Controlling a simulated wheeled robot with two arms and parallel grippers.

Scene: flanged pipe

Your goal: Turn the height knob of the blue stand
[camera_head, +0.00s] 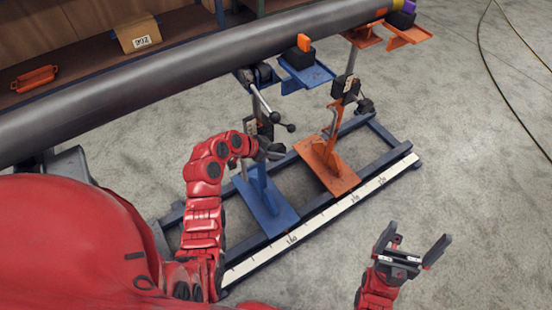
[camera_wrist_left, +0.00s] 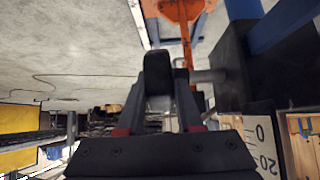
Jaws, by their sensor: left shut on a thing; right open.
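The blue stand (camera_head: 266,196) is upright on the floor frame, its lower plate and post showing in the head view. My left gripper (camera_head: 270,150) is at the post, beside the stand's dark block, and is shut on the height knob, which the fingers mostly hide. In the left wrist view the gripper (camera_wrist_left: 158,88) is close up, and a short grey shaft (camera_wrist_left: 209,76) runs from it to the dark block (camera_wrist_left: 236,66) beside the blue post (camera_wrist_left: 285,22). My right gripper (camera_head: 411,253) is open and empty, away from the stand.
A long grey pipe (camera_head: 160,82) crosses above the blue stand. A handle with black balls (camera_head: 275,117) sticks out near my left gripper. An orange stand (camera_head: 328,165) is just to the right. A white ruler strip (camera_head: 330,212) runs along the frame's front.

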